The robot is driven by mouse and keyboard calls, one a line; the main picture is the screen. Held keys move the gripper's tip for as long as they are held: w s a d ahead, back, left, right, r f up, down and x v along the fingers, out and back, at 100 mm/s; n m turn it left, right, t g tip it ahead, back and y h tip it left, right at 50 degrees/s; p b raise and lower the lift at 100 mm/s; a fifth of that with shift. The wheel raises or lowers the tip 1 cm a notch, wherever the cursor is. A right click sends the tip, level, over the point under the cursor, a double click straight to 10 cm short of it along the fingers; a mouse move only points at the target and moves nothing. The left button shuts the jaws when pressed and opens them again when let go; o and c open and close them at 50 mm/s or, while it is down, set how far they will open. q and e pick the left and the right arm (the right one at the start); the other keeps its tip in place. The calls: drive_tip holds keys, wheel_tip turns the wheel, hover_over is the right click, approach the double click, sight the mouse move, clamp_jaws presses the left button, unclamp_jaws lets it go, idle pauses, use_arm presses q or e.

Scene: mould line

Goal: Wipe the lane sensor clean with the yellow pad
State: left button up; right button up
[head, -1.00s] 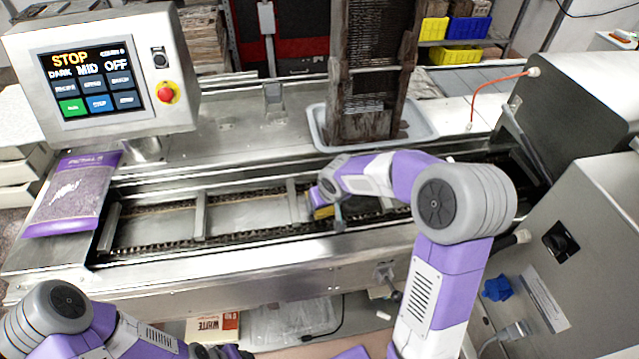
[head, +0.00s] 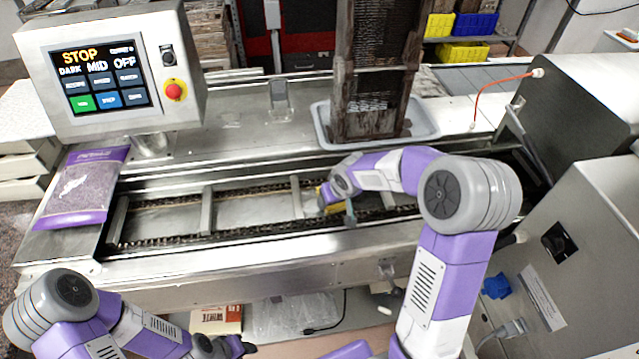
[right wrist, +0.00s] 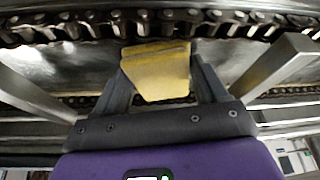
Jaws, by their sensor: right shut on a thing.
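My right gripper (head: 338,206) is down in the machine's sunken lane, shut on the yellow pad (right wrist: 157,72). In the right wrist view the pad sits between the two grey fingers, facing the metal lane floor and a chain. In the head view only a small part of the pad (head: 326,193) shows beside the gripper. I cannot make out the lane sensor in either view; the gripper and pad may hide it. My left gripper (head: 236,346) is low at the bottom edge, in front of the machine, and its jaws are not clear.
The lane (head: 250,207) has chains and crossbars. A control panel (head: 104,82) reads STOP; a purple bag (head: 80,190) lies beside it. A tray (head: 428,130) with a stack of dark moulds (head: 372,75) stands behind my right arm. Steel housings (head: 590,210) close off the right.

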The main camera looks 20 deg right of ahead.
drive_tip(key=shift+w+a+b, duration=0.25)
drive_tip(key=shift+a+b, duration=0.35)
drive_tip(key=shift+a, duration=0.35)
drive_tip(key=shift+w+a+b, duration=0.2)
drive_tip(key=shift+a+b, duration=0.4)
drive_tip(key=shift+a, duration=0.3)
wheel_tip(320, 180, up, 5)
drive_tip(key=p, duration=0.2)
drive_tip(key=shift+s+d+f+p, duration=0.1)
drive_tip(key=shift+f+p, duration=0.05)
drive_tip(key=shift+p, duration=0.25)
wheel_tip(320, 180, up, 4)
drive_tip(key=p, duration=0.2)
drive_tip(key=shift+f+p, duration=0.15)
drive_tip(key=shift+p, duration=0.15)
